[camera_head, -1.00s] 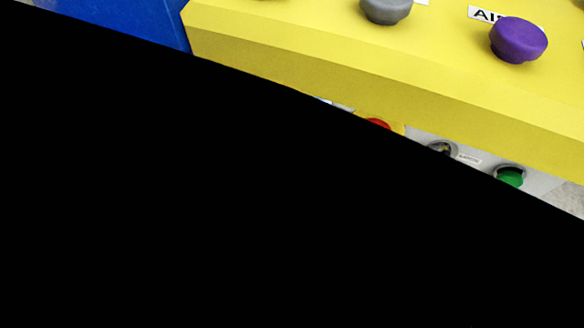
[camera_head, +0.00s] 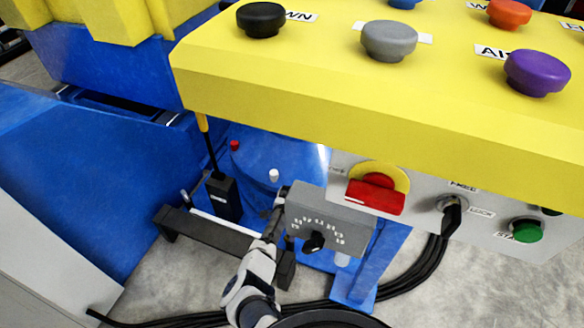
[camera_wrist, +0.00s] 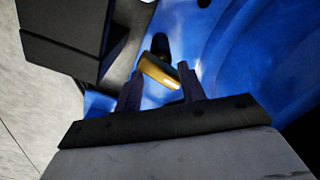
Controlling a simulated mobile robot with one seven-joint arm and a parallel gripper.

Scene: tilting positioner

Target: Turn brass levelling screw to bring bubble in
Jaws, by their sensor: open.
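In the wrist view my gripper (camera_wrist: 158,78) is open, with its two dark fingers apart. A short yellow, brass-like cylinder (camera_wrist: 157,71) shows between and just beyond the fingertips, beside a black knob-like part (camera_wrist: 160,44). I cannot tell whether it is the brass levelling screw or whether the fingers touch it. In the head view my arm (camera_head: 252,282) reaches up beside a grey box with a black dial (camera_head: 340,212). Its gripper cannot be made out clearly there. No bubble or level vial can be made out in either view.
A yellow button panel (camera_head: 330,105) overhangs the workspace in the head view. Beneath it is a grey control panel with a red switch (camera_head: 376,196) and a green button (camera_head: 527,230). Blue machine bodies (camera_head: 115,180) stand at left. Black cables (camera_head: 425,262) run across the floor.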

